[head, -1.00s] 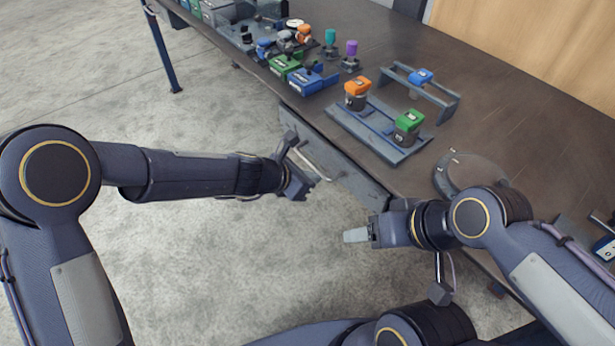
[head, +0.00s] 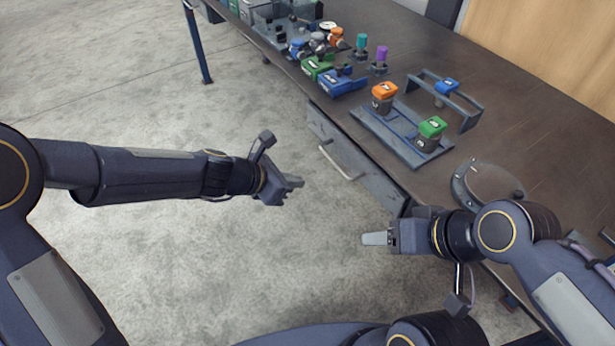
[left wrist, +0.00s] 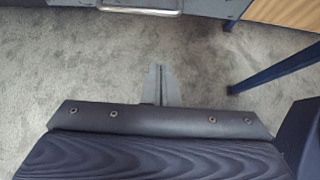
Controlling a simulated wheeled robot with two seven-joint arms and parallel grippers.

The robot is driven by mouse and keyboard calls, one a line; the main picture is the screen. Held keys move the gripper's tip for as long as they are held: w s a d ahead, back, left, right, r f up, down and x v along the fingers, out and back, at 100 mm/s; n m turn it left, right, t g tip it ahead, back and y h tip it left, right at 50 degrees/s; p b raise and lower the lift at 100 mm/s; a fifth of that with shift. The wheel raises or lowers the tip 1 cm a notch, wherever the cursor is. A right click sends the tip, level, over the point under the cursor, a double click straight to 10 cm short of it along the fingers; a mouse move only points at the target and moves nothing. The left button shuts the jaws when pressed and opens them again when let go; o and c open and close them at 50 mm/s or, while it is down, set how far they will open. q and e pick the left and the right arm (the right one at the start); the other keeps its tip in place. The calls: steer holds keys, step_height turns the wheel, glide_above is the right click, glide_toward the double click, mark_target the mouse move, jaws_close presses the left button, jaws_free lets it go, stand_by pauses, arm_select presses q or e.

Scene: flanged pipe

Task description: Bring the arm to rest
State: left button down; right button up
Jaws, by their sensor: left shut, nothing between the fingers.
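My left gripper (head: 295,183) reaches in from the left in the head view, over the open floor in front of the bench. It is shut and empty. In the left wrist view its closed fingers (left wrist: 160,85) lie side by side over the grey floor. My right gripper (head: 375,239) is at the lower right in the head view, off the bench's front edge and pointing left. Its fingers look like one grey block, seen side-on, so I cannot tell whether they are apart.
The dark bench (head: 540,135) holds a rack with an orange-capped part (head: 384,92) and a green-capped part (head: 431,128). A blue-capped part (head: 446,87) sits in a frame behind. A drawer handle (head: 340,163) juts from the bench front near my left gripper. The floor (head: 200,260) is clear.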

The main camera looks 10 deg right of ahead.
arm_select(q)
steer(key=shift+s+a+r, duration=0.1)
steer(key=shift+a+r, duration=0.1)
steer(key=shift+a, duration=0.1)
steer(key=shift+a+r, duration=0.1)
steer(key=s+a+r+m+t, duration=0.1)
steer(key=s+a+r+m, duration=0.2)
steer(key=a+r+m, duration=0.3)
steer(key=s+a+r+m, duration=0.4)
steer(key=a, duration=0.3)
steer(key=s+a+f+m+t+y, duration=0.15)
steer(key=s+a+m+y, duration=0.45)
steer(key=s+a+m, duration=0.65)
step_height(320, 180, up, 12)
steer(key=s+a+n+p, duration=0.2)
steer(key=p, duration=1.1)
steer(key=shift+f, duration=0.15)
